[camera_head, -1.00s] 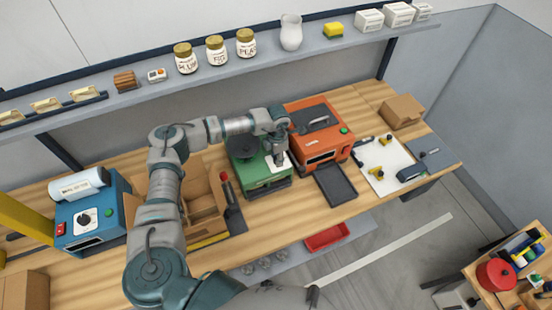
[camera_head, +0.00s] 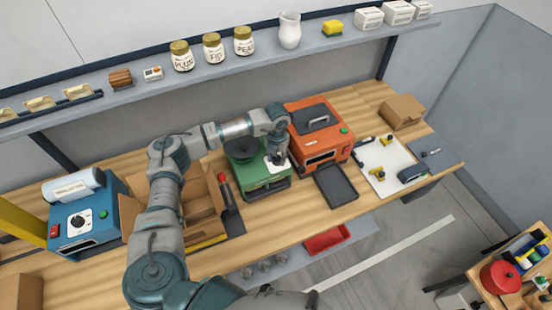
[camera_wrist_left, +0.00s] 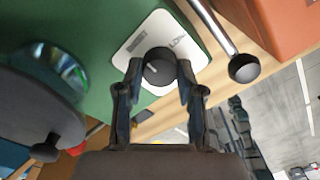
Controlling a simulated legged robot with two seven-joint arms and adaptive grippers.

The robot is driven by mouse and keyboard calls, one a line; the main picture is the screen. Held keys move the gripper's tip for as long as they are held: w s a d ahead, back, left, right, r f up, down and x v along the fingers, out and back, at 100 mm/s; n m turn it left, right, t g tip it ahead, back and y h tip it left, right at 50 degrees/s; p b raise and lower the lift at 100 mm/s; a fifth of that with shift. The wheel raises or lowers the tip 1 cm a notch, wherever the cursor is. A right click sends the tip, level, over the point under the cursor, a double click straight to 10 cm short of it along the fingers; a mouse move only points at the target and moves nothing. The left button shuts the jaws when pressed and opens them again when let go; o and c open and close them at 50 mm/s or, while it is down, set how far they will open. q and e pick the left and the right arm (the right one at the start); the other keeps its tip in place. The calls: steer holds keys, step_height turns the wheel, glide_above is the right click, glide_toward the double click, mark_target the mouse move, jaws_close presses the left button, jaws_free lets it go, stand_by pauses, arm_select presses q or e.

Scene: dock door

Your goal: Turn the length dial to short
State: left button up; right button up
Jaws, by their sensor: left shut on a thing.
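The length dial (camera_wrist_left: 160,67) is a dark round knob on a white plate (camera_wrist_left: 199,55) on top of the green machine (camera_wrist_left: 125,18). The plate carries a partly readable label that seems to say LONG; another mark by the knob is too small to read. A pale line shows on the knob's face. My left gripper (camera_wrist_left: 160,72) is shut on the knob, one finger on each side. In the head view, my left gripper (camera_head: 277,160) is over the right part of the green machine (camera_head: 262,184) and hides most of the dial. My right gripper is not in view.
An orange machine (camera_head: 318,150) stands close right of the green one, with a dark tray (camera_head: 337,186) in front. A rod with a black ball end (camera_wrist_left: 244,68) is near my right finger in the wrist view. A blue machine (camera_head: 84,228) and cardboard box (camera_head: 130,212) are left.

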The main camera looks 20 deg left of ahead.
mark_target(277, 157)
arm_select(q)
steer(key=shift+w+r+n, duration=0.15)
steer(key=shift+w+n, duration=0.1)
steer(key=shift+n, duration=0.05)
steer(key=o, duration=0.8)
steer(key=shift+a, duration=0.1)
steer(key=o, duration=0.3)
steer(key=shift+o, duration=0.2)
steer(key=shift+w+f, duration=0.15)
steer(key=shift+f, duration=0.05)
steer(key=shift+r, duration=0.15)
step_height(277, 157, up, 12)
steer(key=shift+f, duration=0.25)
